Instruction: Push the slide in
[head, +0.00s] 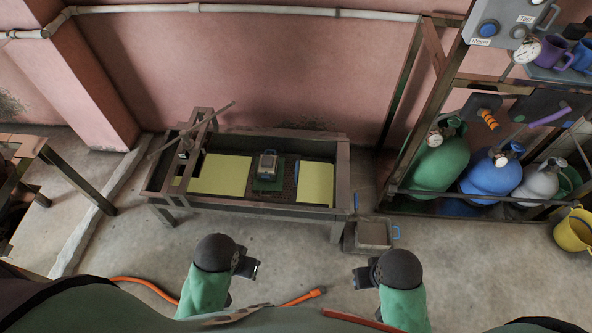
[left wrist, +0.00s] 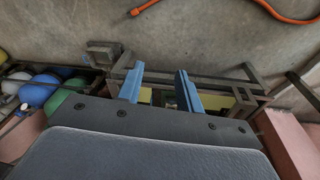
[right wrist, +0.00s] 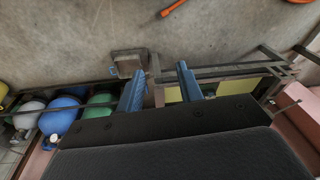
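No part is plainly marked as the slide. A long dark trough bench (head: 240,205) stands ahead of me with yellow panels (head: 221,174) in it. Between the panels a small metal block (head: 267,163) sits on a green plate (head: 268,184). A grey box (head: 374,234) with a blue handle (head: 396,232) is low at the bench's right end; it also shows in the right wrist view (right wrist: 128,64). My left gripper (head: 254,268) and right gripper (head: 362,277) are in front of the bench, apart from it. Their blue fingers are spread and empty in the wrist views.
A rack at right holds green (head: 436,165), blue (head: 491,184) and grey cylinders (head: 537,183). A control box (head: 500,28) hangs above. A yellow bucket (head: 573,232) stands far right. A table (head: 28,160) is at left. An orange hose (head: 144,284) lies near me.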

